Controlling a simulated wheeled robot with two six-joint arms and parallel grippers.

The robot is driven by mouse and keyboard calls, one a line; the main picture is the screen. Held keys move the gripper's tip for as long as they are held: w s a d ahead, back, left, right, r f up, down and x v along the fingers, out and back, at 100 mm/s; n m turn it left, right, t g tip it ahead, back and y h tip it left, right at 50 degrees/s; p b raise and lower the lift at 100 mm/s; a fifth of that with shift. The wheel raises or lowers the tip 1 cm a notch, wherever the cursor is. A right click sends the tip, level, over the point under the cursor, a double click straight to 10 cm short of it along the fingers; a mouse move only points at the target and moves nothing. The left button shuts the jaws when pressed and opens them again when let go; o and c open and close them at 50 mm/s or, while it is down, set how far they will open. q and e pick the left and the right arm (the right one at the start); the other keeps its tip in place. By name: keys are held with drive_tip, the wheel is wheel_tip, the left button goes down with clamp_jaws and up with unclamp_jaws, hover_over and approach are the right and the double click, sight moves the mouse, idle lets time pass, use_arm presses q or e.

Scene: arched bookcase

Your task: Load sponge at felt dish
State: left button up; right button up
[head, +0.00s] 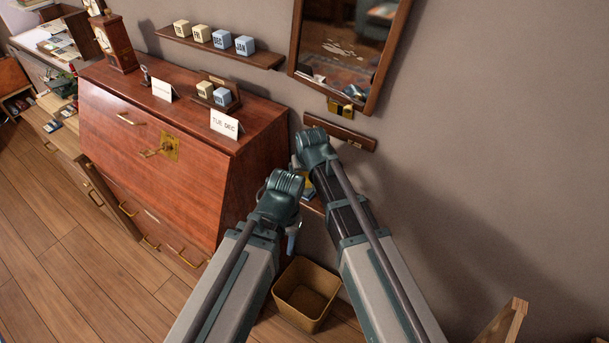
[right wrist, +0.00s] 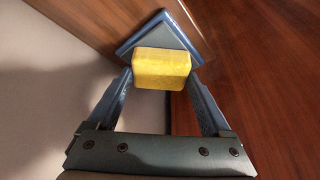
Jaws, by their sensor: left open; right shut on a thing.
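In the right wrist view the yellow sponge (right wrist: 162,68) sits between the two blue fingers of my right gripper (right wrist: 160,76), which is shut on it. Just beyond it is the blue-rimmed dish with a grey inside (right wrist: 155,35), seen cornerwise and partly covered by the sponge. I cannot tell whether the sponge touches the dish. In the head view my right arm hides most of this spot; only a small yellow and blue patch shows beside it. My left gripper (head: 291,243) hangs open and empty, left of the right arm and above the floor.
A reddish wooden bureau (head: 150,140) stands at left, with cards and lettered blocks on top. A wall shelf (head: 215,45) holds several blocks. A mirror (head: 350,45) and a dark wall rail (head: 340,132) are ahead. A bin (head: 306,292) stands on the floor below.

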wheel_tip(320, 180, up, 7)
drive_tip(key=p, duration=0.7)
idle(0.4)
